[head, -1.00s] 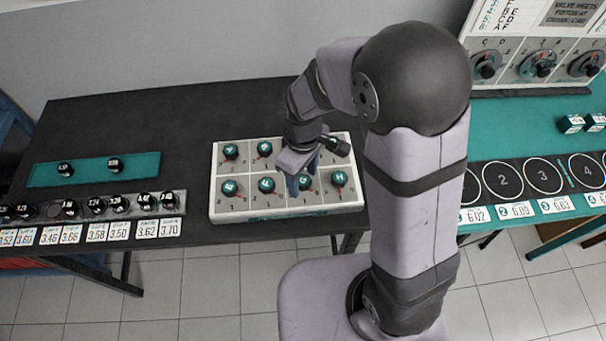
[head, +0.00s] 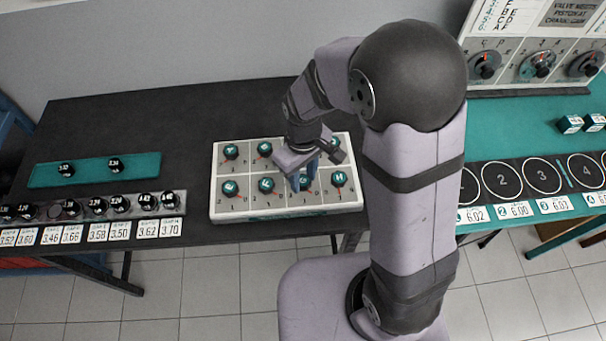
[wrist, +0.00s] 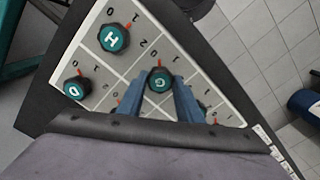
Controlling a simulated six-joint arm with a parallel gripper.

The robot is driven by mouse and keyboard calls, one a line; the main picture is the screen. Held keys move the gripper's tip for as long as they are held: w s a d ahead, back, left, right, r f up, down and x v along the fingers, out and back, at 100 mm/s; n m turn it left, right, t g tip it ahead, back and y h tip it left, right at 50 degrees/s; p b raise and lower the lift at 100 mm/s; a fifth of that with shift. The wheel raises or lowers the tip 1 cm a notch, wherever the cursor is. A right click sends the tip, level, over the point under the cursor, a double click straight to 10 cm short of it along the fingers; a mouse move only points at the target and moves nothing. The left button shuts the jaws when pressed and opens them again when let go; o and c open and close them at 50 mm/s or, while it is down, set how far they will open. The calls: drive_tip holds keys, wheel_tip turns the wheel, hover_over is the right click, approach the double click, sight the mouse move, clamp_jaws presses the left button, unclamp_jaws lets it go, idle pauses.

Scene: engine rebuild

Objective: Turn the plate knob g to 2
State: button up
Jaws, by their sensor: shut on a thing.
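The white knob plate (head: 212,200) lies on the dark bench, with green-topped knobs in two rows. Knob G (wrist: 160,80) shows between my two blue fingers in the wrist view, with its red pointer at its upper edge in that picture. I cannot read for sure which number the pointer meets. My gripper (wrist: 160,92) is shut on knob G; in the head view it is over the front row (head: 304,180), just left of knob H (head: 338,179). The fingers partly hide knob G in the head view.
Knob D (wrist: 76,88) and knob H are close beside the gripper. A black rack (head: 130,205) with several round parts and a green strip (head: 135,166) lie to the left. A teal bench (head: 520,120) is on the right. The dark bench behind the plate is clear.

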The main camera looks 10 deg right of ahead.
drive_tip(key=m+p, duration=0.1)
drive_tip(key=m, duration=0.4)
drive_tip(key=shift+r, duration=0.1)
drive_tip(key=m, duration=0.6)
drive_tip(key=shift+p, duration=0.4)
drive_tip(key=m, duration=0.5)
drive_tip(key=shift+w+p, duration=0.1)
drive_tip(key=shift+p, duration=0.25)
drive_tip(key=m, duration=0.5)
drive_tip(key=o, duration=1)
drive_tip(key=shift+o, duration=0.2)
